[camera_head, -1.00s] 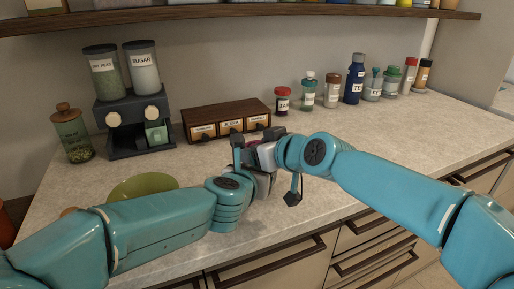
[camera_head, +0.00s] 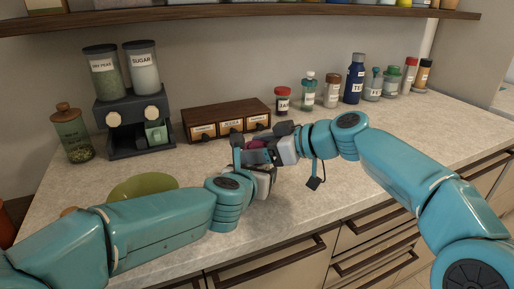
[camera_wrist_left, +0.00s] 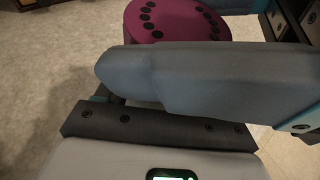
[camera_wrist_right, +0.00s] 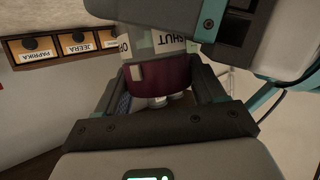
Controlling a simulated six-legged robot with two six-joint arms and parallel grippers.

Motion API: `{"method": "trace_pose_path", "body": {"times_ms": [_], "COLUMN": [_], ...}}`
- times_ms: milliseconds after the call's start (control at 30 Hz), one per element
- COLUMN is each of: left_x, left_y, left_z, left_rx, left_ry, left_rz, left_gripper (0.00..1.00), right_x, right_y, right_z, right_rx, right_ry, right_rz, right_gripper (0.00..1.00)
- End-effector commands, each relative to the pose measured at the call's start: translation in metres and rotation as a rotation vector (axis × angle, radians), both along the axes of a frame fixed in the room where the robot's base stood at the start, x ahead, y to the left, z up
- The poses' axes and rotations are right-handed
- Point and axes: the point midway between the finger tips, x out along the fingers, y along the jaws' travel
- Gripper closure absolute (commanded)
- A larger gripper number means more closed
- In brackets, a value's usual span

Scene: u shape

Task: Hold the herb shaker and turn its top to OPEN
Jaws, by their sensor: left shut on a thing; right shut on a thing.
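The herb shaker's purple top (camera_head: 256,145) shows between my grippers above the counter. In the left wrist view the top (camera_wrist_left: 178,18) shows black holes in its face. In the right wrist view the purple top (camera_wrist_right: 165,76) sits between the right fingers, beside a pale band (camera_wrist_right: 155,44) with "SHUT" and part of another word, "OP". My right gripper (camera_head: 270,152) is shut on the top. My left gripper (camera_head: 248,162) is shut on the shaker's body, which is mostly hidden by the fingers.
A small drawer box (camera_head: 226,118) stands close behind the grippers. A green bowl (camera_head: 143,186) lies left, near my left arm. A dispenser (camera_head: 130,118) and a lidded jar (camera_head: 72,133) stand back left. Several bottles line the back right. The right counter is mostly clear.

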Motion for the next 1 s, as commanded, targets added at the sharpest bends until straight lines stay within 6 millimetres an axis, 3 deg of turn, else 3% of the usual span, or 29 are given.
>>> {"method": "trace_pose_path", "body": {"times_ms": [567,600,633,1000], "left_x": [-0.0003,-0.0003,-0.0003,0.0003], "left_y": [0.0,0.0,0.0,0.0], "left_z": [0.0004,0.0004,0.0004,0.0003], "left_rx": [-0.001,-0.001,-0.001,0.0], "left_ry": [-0.001,-0.001,-0.001,-0.001], "left_rz": [0.0,0.0,0.0,0.0], "left_gripper": [0.81,0.81,0.81,0.81], "right_x": [0.0014,0.0014,0.0012,-0.0014], "right_y": [-0.0026,-0.0026,-0.0025,0.0004], "right_z": [-0.001,-0.001,-0.0009,-0.0003], "right_rx": [-0.003,-0.003,-0.003,-0.001], "right_ry": [-0.004,-0.004,-0.003,0.0], "right_rz": [0.032,0.032,0.032,0.042], "right_gripper": [0.61,0.21,0.11,0.09]}}
